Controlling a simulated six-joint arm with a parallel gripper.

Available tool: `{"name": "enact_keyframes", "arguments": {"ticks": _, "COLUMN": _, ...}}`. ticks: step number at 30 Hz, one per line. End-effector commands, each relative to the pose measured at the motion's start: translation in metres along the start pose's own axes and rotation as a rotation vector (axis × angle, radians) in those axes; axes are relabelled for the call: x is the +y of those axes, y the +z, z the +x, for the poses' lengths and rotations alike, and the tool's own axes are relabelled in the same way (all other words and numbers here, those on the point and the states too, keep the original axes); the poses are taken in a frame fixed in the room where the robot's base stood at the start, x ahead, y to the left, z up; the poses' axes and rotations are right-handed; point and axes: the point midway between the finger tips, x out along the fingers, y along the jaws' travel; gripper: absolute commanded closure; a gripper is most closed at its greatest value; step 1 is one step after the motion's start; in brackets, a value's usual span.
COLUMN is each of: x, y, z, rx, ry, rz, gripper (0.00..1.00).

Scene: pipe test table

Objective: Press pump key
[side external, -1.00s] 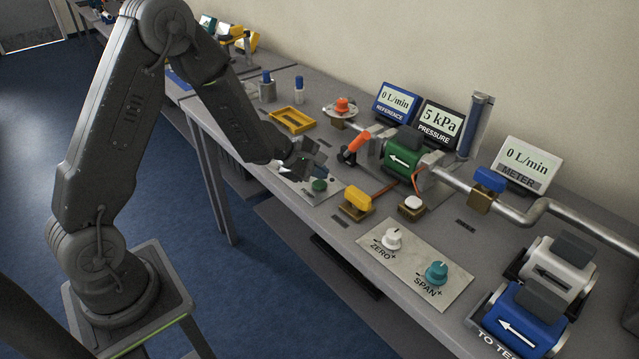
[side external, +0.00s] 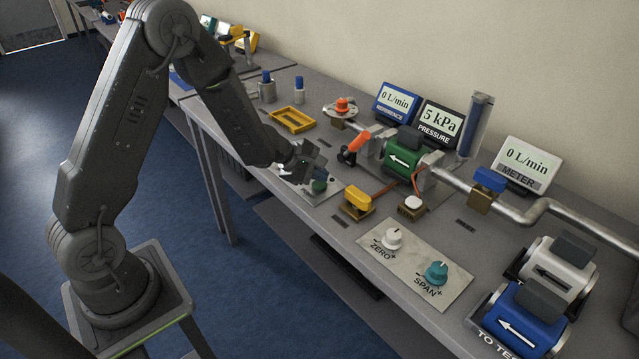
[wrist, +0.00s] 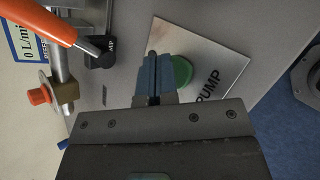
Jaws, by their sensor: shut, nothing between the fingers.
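The pump key is a round green button (side external: 319,186) on a pale plate (wrist: 225,50) marked PUMP, near the front edge of the bench. In the wrist view the green key (wrist: 182,72) shows just right of my fingertips, partly covered by a finger. My gripper (side external: 316,168) points down, just above or beside the key. Its fingers are shut together with nothing between them, as the wrist view shows (wrist: 152,62). I cannot tell whether the fingertips touch the key. The reference display (side external: 395,103) and the meter display (side external: 527,163) read 0 L/min; the pressure display (side external: 440,124) reads 5 kPa.
An orange-handled valve (side external: 354,145) stands close to the right of my gripper, with the green flow unit (side external: 404,160) beyond it. A yellow valve (side external: 357,198) and the ZERO and SPAN knobs (side external: 437,272) sit further right. A yellow tray (side external: 293,120) lies behind.

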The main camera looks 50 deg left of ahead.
Motion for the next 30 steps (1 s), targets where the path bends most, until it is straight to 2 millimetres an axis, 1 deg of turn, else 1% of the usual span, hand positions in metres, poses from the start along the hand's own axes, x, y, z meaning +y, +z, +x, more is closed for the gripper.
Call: {"name": "enact_keyframes", "arguments": {"ticks": 30, "x": -0.0042, "y": -0.0041, "z": 0.0055, "rx": 0.001, "ry": -0.001, "rz": 0.000, "gripper": 1.00}}
